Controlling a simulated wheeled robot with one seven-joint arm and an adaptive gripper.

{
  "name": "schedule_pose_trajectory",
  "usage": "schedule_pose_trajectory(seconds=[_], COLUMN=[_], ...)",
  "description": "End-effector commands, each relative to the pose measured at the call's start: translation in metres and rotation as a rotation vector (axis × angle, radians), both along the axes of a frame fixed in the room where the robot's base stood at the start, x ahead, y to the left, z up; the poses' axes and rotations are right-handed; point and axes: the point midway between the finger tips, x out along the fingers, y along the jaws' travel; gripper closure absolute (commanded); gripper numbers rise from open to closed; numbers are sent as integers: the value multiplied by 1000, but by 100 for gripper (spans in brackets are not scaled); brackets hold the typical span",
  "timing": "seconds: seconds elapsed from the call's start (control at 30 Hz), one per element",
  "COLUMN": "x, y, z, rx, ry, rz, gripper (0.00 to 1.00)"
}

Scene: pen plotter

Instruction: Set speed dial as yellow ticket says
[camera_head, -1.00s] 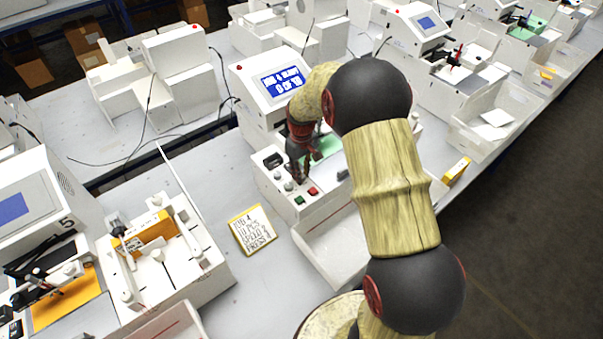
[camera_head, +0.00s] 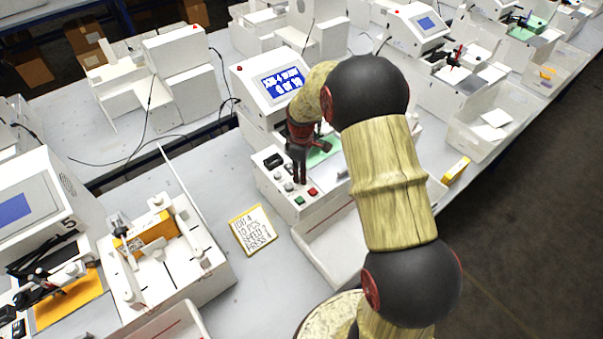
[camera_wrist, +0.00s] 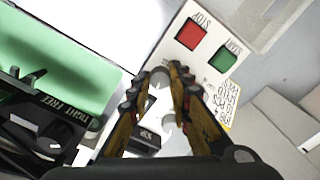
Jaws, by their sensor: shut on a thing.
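The yellow-edged ticket (camera_head: 253,230) lies on the table left of the control panel. Its handwriting shows JOB 4, 10 PCS, a SPEED line and a PRESS line; the last digits are too small to read surely. Part of it shows in the wrist view (camera_wrist: 228,97). My gripper (camera_head: 300,180) is over the panel, fingers down. In the wrist view my gripper (camera_wrist: 168,72) has its fingertips closed around a small round grey knob (camera_wrist: 160,76), mostly covered. Its pointer and scale are hidden. Another pale knob (camera_wrist: 168,121) shows between the fingers.
The red STOP button (camera_wrist: 190,34) and green START button (camera_wrist: 225,58) sit close beyond the fingertips. The plotter's blue screen (camera_head: 283,83) stands behind. A green mat (camera_wrist: 60,50) is beside the panel.

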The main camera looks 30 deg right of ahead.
Motion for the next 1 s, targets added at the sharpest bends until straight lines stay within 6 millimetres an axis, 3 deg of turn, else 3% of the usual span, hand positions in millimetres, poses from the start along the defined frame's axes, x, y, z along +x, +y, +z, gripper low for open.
schedule_pose_trajectory(seconds=[0.33,0.83,0.87,1.0], x=[0,0,0,0], y=[0,0,0,0], z=[0,0,0,0], rx=[0,-1,-1,-1], ry=[0,-1,-1,-1], rz=[135,155,155,155], gripper=[100,100,79,72])
